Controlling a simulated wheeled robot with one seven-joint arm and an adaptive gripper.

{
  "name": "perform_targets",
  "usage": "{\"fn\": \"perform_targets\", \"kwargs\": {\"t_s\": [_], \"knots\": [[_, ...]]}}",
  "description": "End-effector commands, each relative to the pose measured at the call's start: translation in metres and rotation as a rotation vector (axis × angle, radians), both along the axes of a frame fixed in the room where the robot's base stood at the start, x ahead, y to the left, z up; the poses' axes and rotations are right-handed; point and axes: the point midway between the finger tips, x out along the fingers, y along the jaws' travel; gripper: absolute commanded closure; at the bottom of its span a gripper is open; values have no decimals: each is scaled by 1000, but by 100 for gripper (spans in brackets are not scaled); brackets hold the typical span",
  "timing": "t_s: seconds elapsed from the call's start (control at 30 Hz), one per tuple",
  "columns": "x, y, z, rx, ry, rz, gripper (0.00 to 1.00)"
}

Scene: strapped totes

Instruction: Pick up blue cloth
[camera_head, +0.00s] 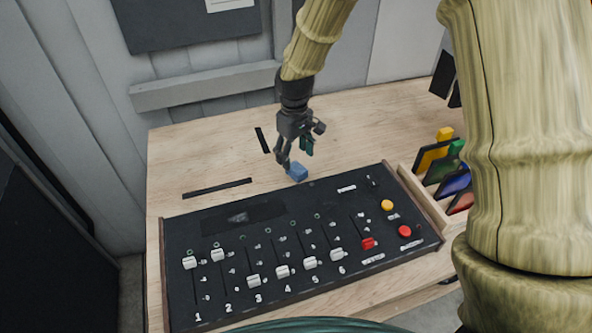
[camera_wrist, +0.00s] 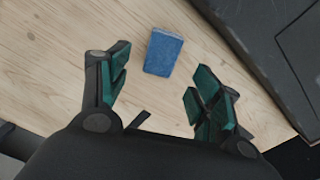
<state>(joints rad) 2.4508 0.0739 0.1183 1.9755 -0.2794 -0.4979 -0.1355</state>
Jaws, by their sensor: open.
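The blue cloth (camera_head: 298,172) is a small, folded-looking blue block lying on the wooden table, just behind the black control panel. In the wrist view the blue cloth (camera_wrist: 163,53) lies flat on the wood, ahead of the fingertips and roughly between their lines. My gripper (camera_head: 295,156) is above and beside it in the head view. In the wrist view my gripper (camera_wrist: 158,75) has its two green-padded fingers spread wide, with nothing between them. I cannot tell the exact height of the fingers over the table.
The black control panel (camera_head: 240,217) with sliders and buttons fills the table's front; its edge shows near the cloth in the wrist view (camera_wrist: 228,25). Coloured panels (camera_head: 449,170) stand in a rack at right. Black strips (camera_head: 217,188) lie on the table (camera_head: 195,150).

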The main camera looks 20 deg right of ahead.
Motion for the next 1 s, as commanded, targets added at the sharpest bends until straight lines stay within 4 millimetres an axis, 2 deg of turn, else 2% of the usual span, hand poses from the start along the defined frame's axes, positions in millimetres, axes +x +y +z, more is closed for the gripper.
{"fn": "perform_targets", "kwargs": {"t_s": [0.43,0.8,1.0], "knots": [[-2,0,-42,0,3,0,36],[-2,0,-48,0,1,1,36],[-2,0,-48,0,1,1,72]]}}
